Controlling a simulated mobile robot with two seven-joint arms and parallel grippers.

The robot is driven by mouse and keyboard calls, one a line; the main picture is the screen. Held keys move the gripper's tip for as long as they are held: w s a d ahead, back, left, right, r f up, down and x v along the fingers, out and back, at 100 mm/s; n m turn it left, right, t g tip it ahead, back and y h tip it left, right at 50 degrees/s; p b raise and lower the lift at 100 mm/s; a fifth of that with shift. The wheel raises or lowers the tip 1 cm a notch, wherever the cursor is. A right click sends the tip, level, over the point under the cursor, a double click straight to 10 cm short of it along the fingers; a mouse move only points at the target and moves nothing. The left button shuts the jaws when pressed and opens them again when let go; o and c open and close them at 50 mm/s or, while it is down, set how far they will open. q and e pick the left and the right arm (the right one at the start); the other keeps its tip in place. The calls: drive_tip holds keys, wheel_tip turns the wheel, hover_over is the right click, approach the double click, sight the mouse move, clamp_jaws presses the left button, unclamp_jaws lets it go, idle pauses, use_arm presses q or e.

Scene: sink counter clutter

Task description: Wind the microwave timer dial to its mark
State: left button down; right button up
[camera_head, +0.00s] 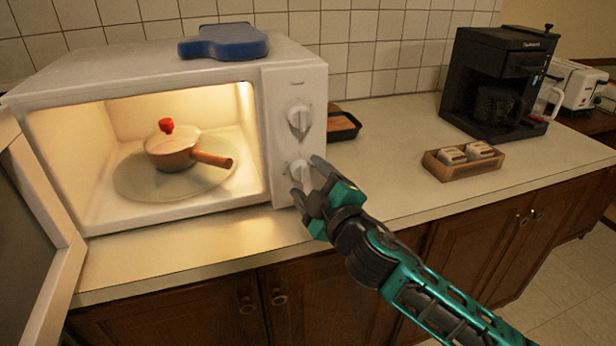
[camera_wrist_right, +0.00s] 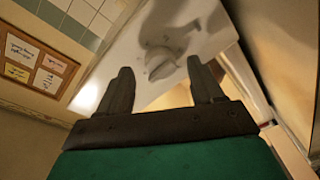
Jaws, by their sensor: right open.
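The white microwave (camera_head: 292,75) stands on the counter with its door open and its inside lit. Its right panel has an upper dial (camera_head: 299,118) and a lower dial (camera_head: 300,171); I cannot read which is the timer or see its mark. My right gripper (camera_head: 308,178) is open, its fingertips at the lower dial, one on each side as seen from the head. In the right wrist view a dial (camera_wrist_right: 158,64) shows between and beyond the open fingers; contact cannot be told. My left gripper is not in view.
A pot with a red knob (camera_head: 172,148) sits on the glass plate inside the microwave. A blue object (camera_head: 224,42) lies on top. A dark tray (camera_head: 343,126), a small wooden box (camera_head: 463,160) and a coffee maker (camera_head: 490,80) stand to the right. The open door (camera_head: 62,270) is at left.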

drive_tip(key=shift+x, duration=0.8)
drive_tip(key=c, duration=1)
